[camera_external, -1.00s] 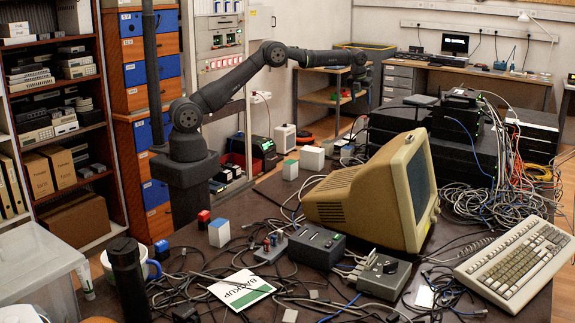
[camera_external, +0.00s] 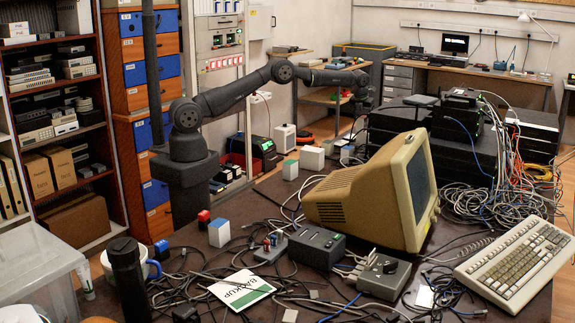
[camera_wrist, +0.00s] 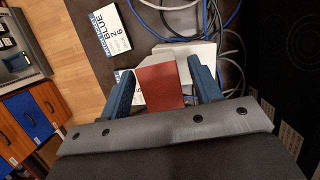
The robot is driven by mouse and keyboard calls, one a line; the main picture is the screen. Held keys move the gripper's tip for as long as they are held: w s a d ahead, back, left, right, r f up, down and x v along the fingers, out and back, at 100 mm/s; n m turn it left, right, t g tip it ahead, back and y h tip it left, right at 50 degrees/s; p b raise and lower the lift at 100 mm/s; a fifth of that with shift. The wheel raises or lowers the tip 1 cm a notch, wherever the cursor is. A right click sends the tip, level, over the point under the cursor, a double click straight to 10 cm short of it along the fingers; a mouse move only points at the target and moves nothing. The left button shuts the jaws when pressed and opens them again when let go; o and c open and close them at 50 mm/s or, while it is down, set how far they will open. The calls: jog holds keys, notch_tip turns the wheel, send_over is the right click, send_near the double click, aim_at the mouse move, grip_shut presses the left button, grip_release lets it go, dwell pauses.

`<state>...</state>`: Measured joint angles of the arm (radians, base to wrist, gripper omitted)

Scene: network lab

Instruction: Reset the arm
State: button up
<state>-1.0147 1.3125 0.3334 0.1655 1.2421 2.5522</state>
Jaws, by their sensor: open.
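My arm reaches across the table in the external view, with the elbow raised and the forearm running nearly level to the right. My gripper (camera_external: 362,106) hangs at its far end, above the area behind the old monitor, small and dark there. In the wrist view my gripper (camera_wrist: 162,68) shows two blue fingers spread apart. A red block (camera_wrist: 160,88) and a white box (camera_wrist: 182,58) appear in the gap between them, the red face nearer the camera. I see no finger closed on either; their distance below the fingers is hard to tell.
A beige monitor (camera_external: 330,197), a keyboard (camera_external: 517,262) and tangled cables crowd the table. Stacked black equipment (camera_external: 398,121) stands near my gripper. Several small boxes stand along the table's far left side.

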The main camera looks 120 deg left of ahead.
jog(key=shift+r, duration=1.1)
jog(key=shift+f, duration=0.1)
